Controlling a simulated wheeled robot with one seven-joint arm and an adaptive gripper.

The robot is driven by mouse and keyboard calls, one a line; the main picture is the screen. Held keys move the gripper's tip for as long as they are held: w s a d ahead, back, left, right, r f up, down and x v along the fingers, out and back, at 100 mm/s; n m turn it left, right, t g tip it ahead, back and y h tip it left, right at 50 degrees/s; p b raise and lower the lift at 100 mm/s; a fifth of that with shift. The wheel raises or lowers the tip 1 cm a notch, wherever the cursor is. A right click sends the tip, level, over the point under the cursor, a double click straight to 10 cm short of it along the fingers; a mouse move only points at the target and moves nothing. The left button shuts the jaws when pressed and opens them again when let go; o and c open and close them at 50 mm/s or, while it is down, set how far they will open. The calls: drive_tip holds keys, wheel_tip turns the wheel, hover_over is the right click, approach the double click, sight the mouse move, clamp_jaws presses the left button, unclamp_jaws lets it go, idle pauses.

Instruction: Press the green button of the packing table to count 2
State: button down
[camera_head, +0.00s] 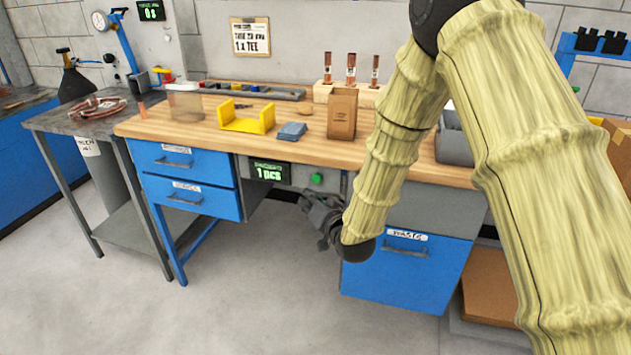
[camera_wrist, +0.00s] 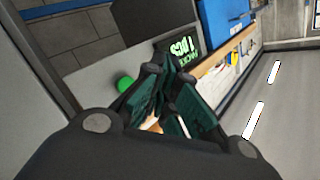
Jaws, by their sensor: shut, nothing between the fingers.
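The green button (camera_head: 317,179) sits on the grey front panel under the packing table's wooden top (camera_head: 225,130). A small display (camera_head: 270,172) to its left reads 1 pcs. My gripper (camera_head: 309,199) is shut and empty, just below and in front of the button in the head view. In the wrist view the green button (camera_wrist: 125,84) shows left of my gripper's fingers (camera_wrist: 172,75), and the display (camera_wrist: 184,45) is partly behind the fingertips. My gripper appears apart from the button; the exact gap cannot be told.
Blue drawers (camera_head: 185,180) stand left of the panel and a blue waste drawer (camera_head: 405,262) to its right. A brown box (camera_head: 342,113), a yellow holder (camera_head: 246,119) and blue pads (camera_head: 292,131) lie on the tabletop. The floor in front (camera_head: 250,285) is clear.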

drive_tip(key=shift+w+d, duration=0.3)
drive_tip(key=shift+w, duration=0.7)
drive_tip(key=shift+w+d, duration=0.3)
drive_tip(key=shift+w, duration=0.65)
drive_tip(key=shift+w, duration=0.15)
drive_tip(key=shift+w+d, duration=0.15)
drive_tip(key=shift+w, duration=0.1)
drive_tip(key=shift+w+d, duration=0.15)
drive_tip(key=shift+w, duration=0.35)
idle(1.0)
drive_tip(key=shift+s, duration=0.2)
drive_tip(key=shift+s+a, duration=0.3)
drive_tip(key=shift+s, duration=0.4)
drive_tip(key=s, duration=0.1)
drive_tip(key=s+a, duration=0.1)
drive_tip(key=s, duration=0.2)
drive_tip(key=shift+s+a+p, duration=0.3)
drive_tip(key=shift+s+p, duration=0.1)
